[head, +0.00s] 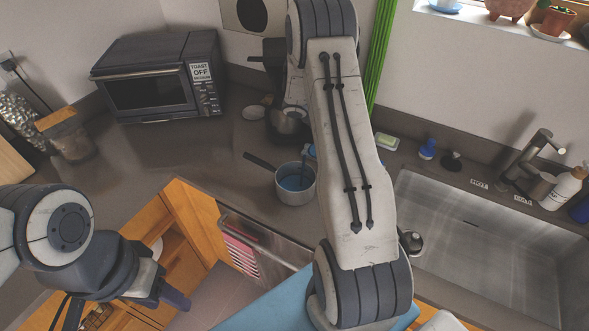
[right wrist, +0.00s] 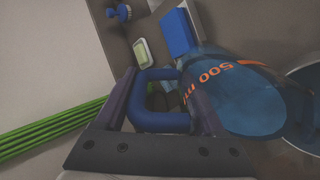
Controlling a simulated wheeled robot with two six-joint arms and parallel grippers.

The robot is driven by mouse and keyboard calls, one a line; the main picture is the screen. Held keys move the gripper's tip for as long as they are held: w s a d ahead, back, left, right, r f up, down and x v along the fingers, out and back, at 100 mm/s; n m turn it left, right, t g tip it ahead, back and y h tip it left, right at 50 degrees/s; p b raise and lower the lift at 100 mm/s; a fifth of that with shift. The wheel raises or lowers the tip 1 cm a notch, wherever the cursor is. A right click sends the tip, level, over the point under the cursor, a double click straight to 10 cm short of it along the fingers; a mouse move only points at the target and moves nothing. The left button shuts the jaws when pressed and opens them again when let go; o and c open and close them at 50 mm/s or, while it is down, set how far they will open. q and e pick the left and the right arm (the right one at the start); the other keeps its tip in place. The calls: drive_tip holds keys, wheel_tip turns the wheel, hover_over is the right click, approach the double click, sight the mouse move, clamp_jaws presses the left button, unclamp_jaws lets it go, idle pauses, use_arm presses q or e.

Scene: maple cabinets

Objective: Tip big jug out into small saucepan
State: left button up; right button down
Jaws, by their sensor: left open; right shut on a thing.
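The small saucepan (head: 297,196) stands on the counter left of my right arm, its dark handle pointing to the upper left. Its inside looks blue. Part of its rim shows at the right edge of the right wrist view (right wrist: 306,78). The big jug (right wrist: 245,95) is clear blue with orange "500 ml" lettering and a blue loop handle. My right gripper (right wrist: 162,92) is shut on that handle, with the jug's body close beside the saucepan. My right arm hides most of the jug in the head view; its exact tilt is unclear. My left gripper (head: 165,291) is open and empty at lower left.
A sink (head: 480,250) with a tap (head: 527,155) is at the right. An open cabinet drawer (head: 180,262) lies below the counter. Counter left of the saucepan is clear.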

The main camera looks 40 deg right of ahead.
use_arm(q)
drive_tip(key=shift+a+f+b, duration=0.4)
drive_tip(key=shift+f+b, duration=0.25)
drive_tip(key=shift+f, duration=0.05)
use_arm(e)
drive_tip(key=shift+a+r+h, duration=0.2)
drive_tip(key=shift+a+h, duration=0.1)
drive_tip(key=shift+h, duration=0.5)
